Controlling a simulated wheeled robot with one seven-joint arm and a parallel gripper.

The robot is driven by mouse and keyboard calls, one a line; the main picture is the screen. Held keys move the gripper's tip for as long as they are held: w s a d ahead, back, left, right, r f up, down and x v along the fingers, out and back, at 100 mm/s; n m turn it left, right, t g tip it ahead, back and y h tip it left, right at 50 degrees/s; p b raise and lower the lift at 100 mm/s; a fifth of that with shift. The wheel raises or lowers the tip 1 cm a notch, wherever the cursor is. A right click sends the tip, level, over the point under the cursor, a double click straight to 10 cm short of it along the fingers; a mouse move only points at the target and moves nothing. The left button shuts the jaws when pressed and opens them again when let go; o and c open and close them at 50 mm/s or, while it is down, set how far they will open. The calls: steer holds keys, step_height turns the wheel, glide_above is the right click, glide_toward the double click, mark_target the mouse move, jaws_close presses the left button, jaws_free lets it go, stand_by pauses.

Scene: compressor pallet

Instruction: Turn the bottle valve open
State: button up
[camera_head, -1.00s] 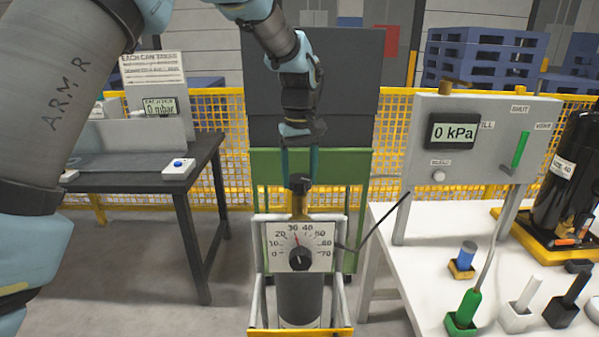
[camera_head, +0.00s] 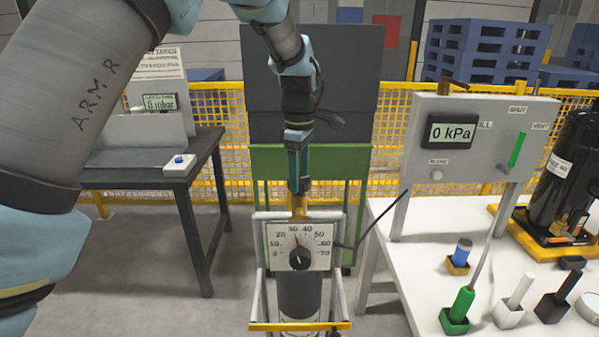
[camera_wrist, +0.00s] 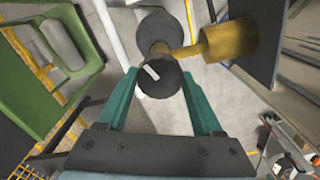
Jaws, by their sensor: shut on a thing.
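The gas bottle (camera_head: 300,294) stands upright in a white-framed cart with a yellow front bar. A dial plate (camera_head: 311,236) with a black knob (camera_head: 300,257) is fixed in front of it, its red needle near 30. The brass valve body (camera_head: 299,204) rises above the plate. In the wrist view the black round valve handle (camera_wrist: 160,77) with a white mark sits between the teal fingers of my gripper (camera_wrist: 160,86), with brass fittings (camera_wrist: 228,42) beside it. My gripper (camera_head: 300,184) points down and is shut on the handle, which it mostly hides in the head view.
A white table (camera_head: 385,307) at right bears a grey panel reading 0 kPa (camera_head: 452,132), several coloured plugs in holders and a black compressor (camera_head: 557,180). A dark bench (camera_head: 205,160) stands at left. Yellow mesh fencing runs behind.

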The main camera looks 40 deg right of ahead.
steer(key=shift+w+n, duration=0.1)
steer(key=shift+n, duration=0.5)
steer(key=o, duration=1.4)
steer(key=shift+c, duration=0.2)
step_height(320, 180, up, 11)
steer(key=b, duration=0.2)
steer(key=shift+f, duration=0.1)
